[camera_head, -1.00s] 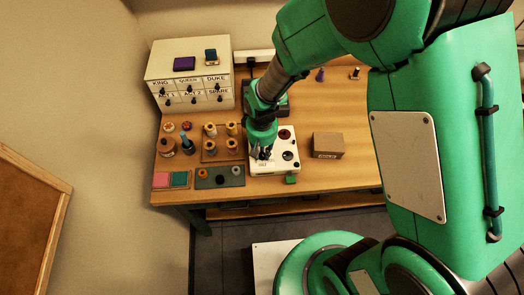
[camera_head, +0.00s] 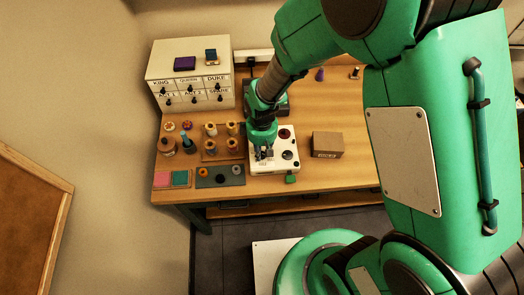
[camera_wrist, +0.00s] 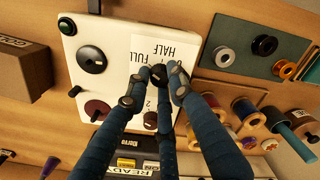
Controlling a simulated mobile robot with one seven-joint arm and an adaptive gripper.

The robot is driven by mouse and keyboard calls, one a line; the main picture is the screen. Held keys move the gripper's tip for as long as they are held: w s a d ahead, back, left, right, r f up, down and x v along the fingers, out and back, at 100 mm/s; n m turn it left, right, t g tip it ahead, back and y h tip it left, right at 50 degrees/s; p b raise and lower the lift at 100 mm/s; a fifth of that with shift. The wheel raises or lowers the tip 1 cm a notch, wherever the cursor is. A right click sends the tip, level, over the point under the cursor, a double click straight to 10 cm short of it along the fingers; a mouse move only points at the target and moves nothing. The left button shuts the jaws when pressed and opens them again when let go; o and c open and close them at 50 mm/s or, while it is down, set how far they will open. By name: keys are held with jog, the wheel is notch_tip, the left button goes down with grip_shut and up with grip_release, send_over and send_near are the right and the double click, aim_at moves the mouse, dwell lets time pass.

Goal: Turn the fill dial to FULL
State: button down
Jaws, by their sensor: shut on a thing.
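The white panel (camera_head: 286,164) lies on the table under my gripper (camera_head: 264,155). In the wrist view the panel (camera_wrist: 112,30) carries a printed scale (camera_wrist: 165,50) with the words FULL and HALF. My gripper (camera_wrist: 158,88) has its dark blue fingers closed in at the edge of this scale, around the small black fill dial (camera_wrist: 158,73). The fingers cover much of the dial, and I cannot tell which mark it points to.
The panel also has a black knob (camera_wrist: 91,58) and a dark red knob (camera_wrist: 97,109). A cardboard box (camera_head: 328,144) stands to the right. Spools and a grey tray (camera_head: 220,181) lie to the left. A white drawer cabinet (camera_head: 190,73) stands behind.

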aim_at(262, 153)
jog(key=c, duration=1.5)
grip_release()
jog(key=shift+r, duration=6.05)
